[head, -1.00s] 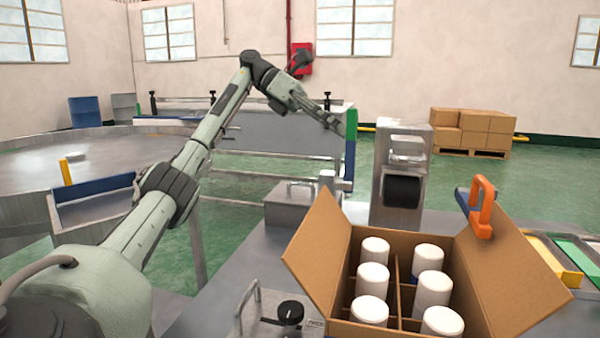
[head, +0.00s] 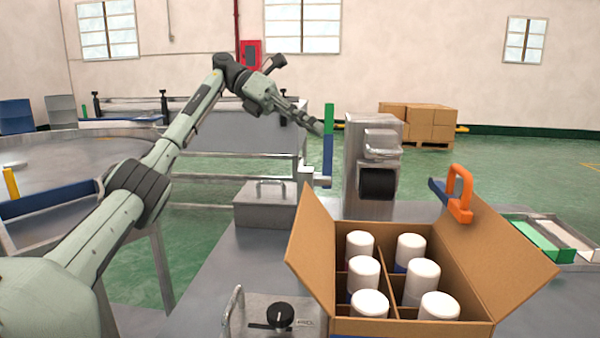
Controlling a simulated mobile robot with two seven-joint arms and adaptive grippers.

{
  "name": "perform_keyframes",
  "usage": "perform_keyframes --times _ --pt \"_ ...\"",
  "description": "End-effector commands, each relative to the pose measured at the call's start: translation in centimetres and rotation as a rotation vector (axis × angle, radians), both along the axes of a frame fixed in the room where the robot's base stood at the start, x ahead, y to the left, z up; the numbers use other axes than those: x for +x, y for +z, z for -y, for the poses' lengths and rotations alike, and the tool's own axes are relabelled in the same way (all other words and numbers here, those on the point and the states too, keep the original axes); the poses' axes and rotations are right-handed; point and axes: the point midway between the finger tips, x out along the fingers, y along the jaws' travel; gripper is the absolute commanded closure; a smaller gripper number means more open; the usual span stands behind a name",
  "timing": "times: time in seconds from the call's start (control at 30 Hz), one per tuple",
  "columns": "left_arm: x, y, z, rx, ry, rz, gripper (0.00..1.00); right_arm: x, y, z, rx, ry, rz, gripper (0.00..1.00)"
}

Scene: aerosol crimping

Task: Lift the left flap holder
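An open cardboard box (head: 412,327) stands on the grey bench at front right, with several white-capped cans (head: 368,303) inside. Its left flap (head: 316,250) and right flap (head: 500,260) stand splayed outward. An orange flap holder (head: 460,194) with a blue part sits at the far end of the right flap. I see no holder on the left flap. My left gripper (head: 312,123) is raised beyond the box, up and left of it, near the green and blue upright in the picture and away from the orange holder. Its finger opening is too small to judge. My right gripper is out of view.
A grey metal machine (head: 372,148) stands behind the box. A lidded metal case (head: 264,207) and a panel with a black knob (head: 280,316) are on the bench to the left. Trays (head: 545,240) lie at right. A round table (head: 70,160) is at far left.

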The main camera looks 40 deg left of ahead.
Motion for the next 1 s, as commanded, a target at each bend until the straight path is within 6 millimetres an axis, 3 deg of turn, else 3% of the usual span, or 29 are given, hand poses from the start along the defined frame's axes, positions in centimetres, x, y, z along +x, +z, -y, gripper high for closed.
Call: perform_keyframes --times 0.03,0.57,1.0 --pt "0.2 0.0 0.7 -0.004 -0.01 0.003 1.0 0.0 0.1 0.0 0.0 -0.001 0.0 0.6" --pt "0.2 0.6 0.8 -0.004 -0.011 0.002 1.0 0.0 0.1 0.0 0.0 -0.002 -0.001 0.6" --pt "-0.1 8.6 0.1 -0.008 -0.002 0.007 1.0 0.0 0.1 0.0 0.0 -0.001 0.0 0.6"
